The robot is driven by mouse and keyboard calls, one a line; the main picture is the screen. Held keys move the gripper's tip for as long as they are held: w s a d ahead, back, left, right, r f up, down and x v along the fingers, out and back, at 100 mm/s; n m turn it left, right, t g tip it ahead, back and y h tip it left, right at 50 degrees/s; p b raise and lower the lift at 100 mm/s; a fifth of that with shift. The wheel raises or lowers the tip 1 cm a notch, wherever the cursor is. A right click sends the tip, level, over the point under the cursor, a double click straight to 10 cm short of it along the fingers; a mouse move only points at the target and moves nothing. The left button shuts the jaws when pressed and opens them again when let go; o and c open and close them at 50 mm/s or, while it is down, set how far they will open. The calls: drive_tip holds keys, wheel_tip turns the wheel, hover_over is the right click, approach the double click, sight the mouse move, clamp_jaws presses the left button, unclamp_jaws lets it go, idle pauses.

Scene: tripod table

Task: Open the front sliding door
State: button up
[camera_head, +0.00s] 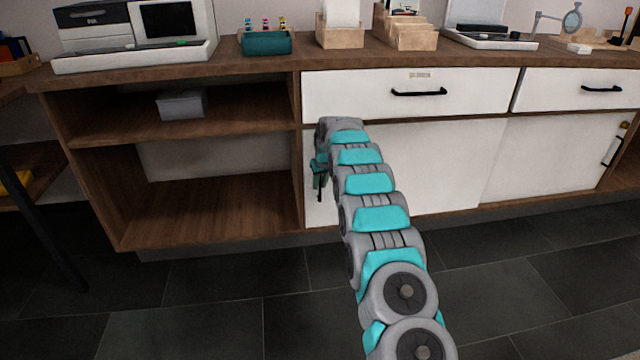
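A white sliding door (440,165) fills the lower middle of the wooden cabinet, below a drawer. A second white sliding door (550,155) stands to its right, with a dark handle (612,151) near its right end. My arm reaches forward to the left edge of the middle door. My gripper (319,180) is at that left edge, low beside the wooden divider. A dark upright piece shows there, but I cannot tell whether it is a door handle or a finger. The arm hides part of the door, and the fingers are too small and covered to read.
Open wooden shelves (200,190) lie left of the door, with a grey box (182,104) on the upper one. White drawers (410,93) with black handles sit above the doors. The countertop (280,60) holds equipment and organizers. The dark tiled floor (200,310) in front is clear.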

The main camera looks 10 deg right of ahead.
clamp_jaws()
idle(1.0)
